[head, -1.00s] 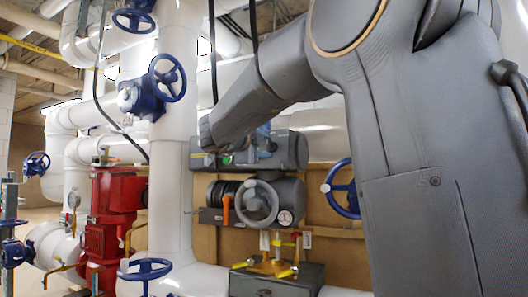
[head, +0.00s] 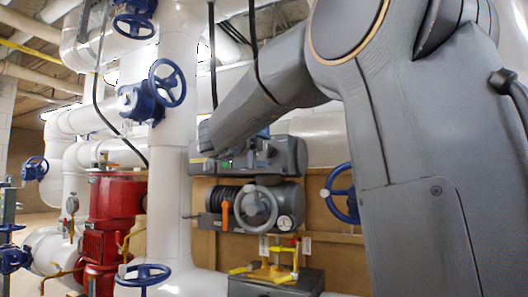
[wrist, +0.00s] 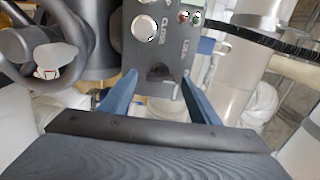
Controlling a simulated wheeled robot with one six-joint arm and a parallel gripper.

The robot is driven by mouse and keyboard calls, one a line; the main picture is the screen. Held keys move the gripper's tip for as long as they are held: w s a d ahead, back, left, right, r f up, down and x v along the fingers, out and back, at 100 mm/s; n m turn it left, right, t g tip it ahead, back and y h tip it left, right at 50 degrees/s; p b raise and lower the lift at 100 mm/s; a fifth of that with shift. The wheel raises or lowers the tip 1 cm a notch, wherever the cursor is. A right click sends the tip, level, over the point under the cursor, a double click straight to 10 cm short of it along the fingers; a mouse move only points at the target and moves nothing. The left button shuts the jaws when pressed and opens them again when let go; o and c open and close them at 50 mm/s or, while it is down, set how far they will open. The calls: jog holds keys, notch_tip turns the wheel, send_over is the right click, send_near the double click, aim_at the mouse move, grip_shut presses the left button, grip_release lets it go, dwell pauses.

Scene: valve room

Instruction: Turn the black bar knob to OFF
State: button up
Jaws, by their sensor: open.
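The black bar knob (wrist: 159,73) sits on a grey control panel (wrist: 140,58) in the wrist view. Lettering beside it seems to include LOCAL, and CLOSE is printed nearer the round light button. The knob's exact pointing direction is hard to read. My gripper (wrist: 160,82) is open, with its two blue fingers on either side of the knob in the picture. I cannot tell whether they touch it or how far off they are. In the head view the panel is on the upper grey actuator (head: 285,155), and my arm hides the knob.
A round pale button (wrist: 144,27) and small red and green lights (wrist: 190,17) are on the same panel. A grey handwheel (head: 258,208) and an orange lever (head: 225,215) lie below the actuator. A thick white pipe (head: 172,200) stands at its left.

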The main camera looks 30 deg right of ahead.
jog(key=b+v, duration=0.2)
jog(key=v, duration=0.5)
jog(key=shift+s+a, duration=0.2)
jog(key=shift+a, duration=0.1)
